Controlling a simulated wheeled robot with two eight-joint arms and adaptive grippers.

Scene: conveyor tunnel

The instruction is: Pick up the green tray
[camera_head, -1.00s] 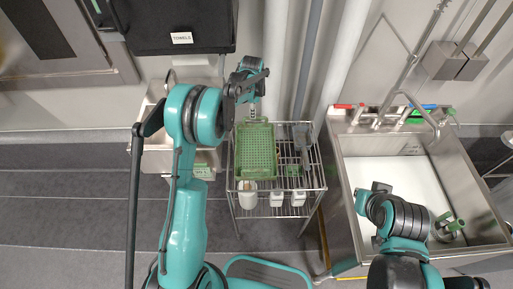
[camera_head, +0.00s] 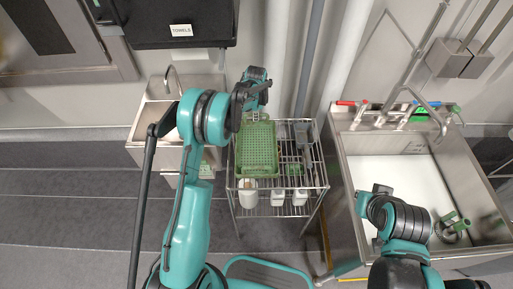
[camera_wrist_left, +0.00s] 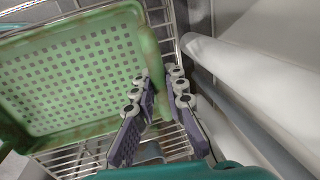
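The green tray (camera_head: 257,150), with a grid of holes in its floor, rests on the top of a wire rack in the head view. It fills the left of the left wrist view (camera_wrist_left: 75,75). My left gripper (camera_wrist_left: 161,76) is at the tray's far edge in the head view (camera_head: 256,112). Its two fingers stand apart, one on each side of the tray's rim; I cannot tell whether either touches it. My right gripper (camera_head: 376,189) hangs over the left side of the large sink, away from the tray; its fingers are too small to read.
The wire rack (camera_head: 285,184) also holds white containers (camera_head: 278,197) and a grey utensil (camera_head: 302,135). Pipes (camera_head: 309,60) run behind it. A large steel sink (camera_head: 350,215) stands at right, a small hand sink (camera_head: 141,128) at left.

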